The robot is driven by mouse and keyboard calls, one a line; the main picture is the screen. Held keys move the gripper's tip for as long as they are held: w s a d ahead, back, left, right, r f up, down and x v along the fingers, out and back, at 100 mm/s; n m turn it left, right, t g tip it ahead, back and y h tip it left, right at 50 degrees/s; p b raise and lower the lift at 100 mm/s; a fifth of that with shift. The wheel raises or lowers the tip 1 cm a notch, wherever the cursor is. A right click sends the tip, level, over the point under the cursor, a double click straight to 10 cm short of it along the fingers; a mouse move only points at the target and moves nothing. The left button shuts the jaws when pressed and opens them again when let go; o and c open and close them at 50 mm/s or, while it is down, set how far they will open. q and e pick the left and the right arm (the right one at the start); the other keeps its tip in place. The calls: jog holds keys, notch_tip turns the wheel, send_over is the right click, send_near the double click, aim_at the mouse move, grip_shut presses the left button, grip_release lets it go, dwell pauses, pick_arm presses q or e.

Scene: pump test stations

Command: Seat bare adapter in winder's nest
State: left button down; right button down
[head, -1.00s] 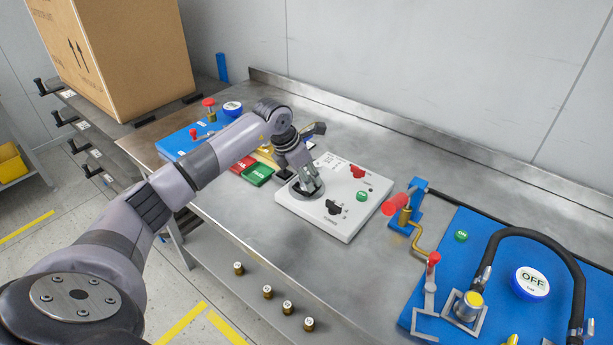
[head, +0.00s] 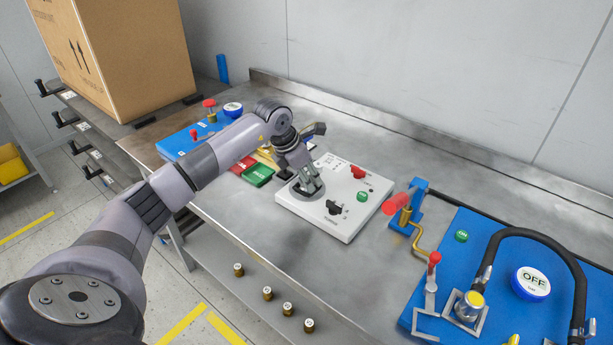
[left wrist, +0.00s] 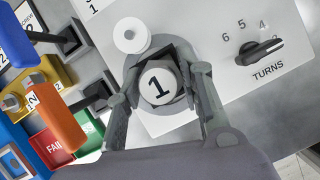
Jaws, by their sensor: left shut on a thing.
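The winder is a white panel (head: 338,223) on the steel bench, with red, black and green controls. It also shows in the left wrist view (left wrist: 222,18), with a TURNS knob (left wrist: 262,50). Its grey round nest (head: 293,195) is at the panel's left side. My left gripper (head: 308,188) points down over the nest. In the left wrist view its fingers (left wrist: 163,72) are shut on the adapter, whose round pale top (left wrist: 158,84) is marked 1. The adapter is at the nest; its lower part is hidden, so I cannot tell how deep it sits. My right gripper is out of view.
A red tray and a green tray (head: 258,176) lie just left of the winder. Several brass adapters (head: 267,293) stand on the lower shelf. A blue pump station (head: 470,245) with a red-handled valve is at the right. Bare bench lies behind the winder.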

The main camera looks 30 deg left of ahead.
aim_at(307, 171)
pick_arm(q)
jog(key=c, duration=1.5)
grip_release()
jog(key=shift+s+d+f, duration=0.1)
jog(key=shift+s+f, duration=0.25)
jog(key=shift+f, duration=0.35)
jog(key=o, duration=0.5)
jog(key=shift+w+f, duration=0.1)
jog(key=shift+w, duration=0.1)
jog(key=o, duration=0.7)
jog(key=shift+w+r, duration=0.1)
jog(key=shift+r, duration=0.1)
jog(key=shift+r, duration=0.2)
jog(key=shift+r+p, duration=2.65)
jog(key=shift+r, duration=1.25)
